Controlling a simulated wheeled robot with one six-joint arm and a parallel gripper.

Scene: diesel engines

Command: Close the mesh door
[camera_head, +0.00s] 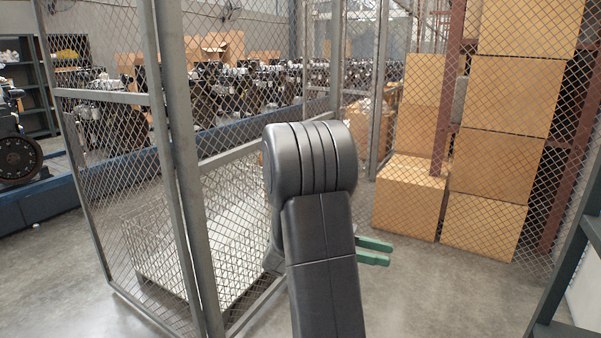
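Grey metal-framed mesh panels stand at left and centre. The centre mesh panel (225,155) has a mid rail and runs back behind my arm; it looks like the mesh door, standing at an angle, though its latch and hinges cannot be made out. Another framed mesh panel (105,97) adjoins it on the left at a pair of upright posts. My gripper (380,251) shows two green fingertips with a small gap between them, empty, to the right of the centre panel. My arm hides the gripper's body and part of the panel, so contact cannot be told.
Stacked cardboard boxes (408,196) stand behind mesh at the right. A pale wire-mesh crate (150,240) sits behind the left panels. Engines (215,90) line the back. A dark shelf frame (575,260) stands at the right edge. The floor at right centre is clear.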

